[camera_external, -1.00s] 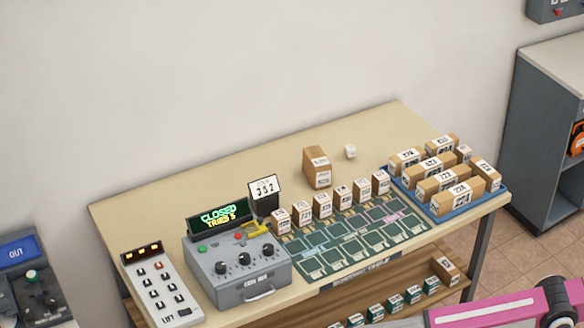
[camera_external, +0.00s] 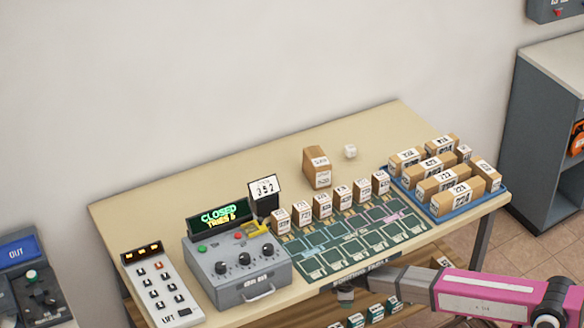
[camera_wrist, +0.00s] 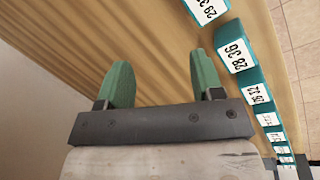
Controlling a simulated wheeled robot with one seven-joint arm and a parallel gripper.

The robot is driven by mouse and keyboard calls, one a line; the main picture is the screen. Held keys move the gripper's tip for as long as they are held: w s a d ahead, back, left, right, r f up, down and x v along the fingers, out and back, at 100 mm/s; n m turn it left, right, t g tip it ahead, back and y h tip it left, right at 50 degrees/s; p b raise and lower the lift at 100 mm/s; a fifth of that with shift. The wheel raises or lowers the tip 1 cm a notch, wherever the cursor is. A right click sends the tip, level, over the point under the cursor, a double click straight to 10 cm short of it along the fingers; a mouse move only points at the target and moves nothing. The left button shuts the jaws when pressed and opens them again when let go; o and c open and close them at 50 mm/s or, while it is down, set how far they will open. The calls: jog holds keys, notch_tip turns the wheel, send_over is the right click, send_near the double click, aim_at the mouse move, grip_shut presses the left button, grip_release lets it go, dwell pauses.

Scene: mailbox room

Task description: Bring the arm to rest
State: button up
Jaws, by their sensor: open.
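My gripper (camera_wrist: 163,85) shows in the wrist view with two green fingers spread apart and nothing between them. Beyond the fingers is a plain wooden surface. In the external view my pink and dark grey arm reaches in from the lower right. Its end (camera_external: 345,290) is by the front edge of the table (camera_external: 240,160), below the green mat. The fingers are too small or hidden to make out in that view.
Numbered green-and-white blocks (camera_wrist: 237,52) stand close to the right of my gripper. On the table are a grey control box (camera_external: 235,268), a keypad (camera_external: 162,285), a green mat (camera_external: 345,240) with several cartons, and a blue tray (camera_external: 453,214) of boxes at the right.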

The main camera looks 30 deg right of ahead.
jog(key=s+d+m, duration=0.1)
jog(key=d+m, duration=0.1)
jog(key=d, duration=0.4)
jog(key=s+d+m+g+y, duration=0.1)
jog(key=d+m, duration=0.1)
jog(key=d, duration=0.3)
jog(key=s+d+f+m+g, duration=0.1)
jog(key=d+m, duration=0.1)
jog(key=d, duration=0.4)
jog(key=shift+s+d, duration=0.2)
jog(key=shift+d, duration=0.1)
jog(key=s+d+r+m+y, duration=0.1)
jog(key=s+d+m, duration=0.4)
jog(key=d, duration=0.7)
jog(key=shift+s+d+r+y, duration=0.3)
jog(key=shift+s+r, duration=0.2)
jog(key=shift+s, duration=0.55)
jog(key=shift+a, duration=0.15)
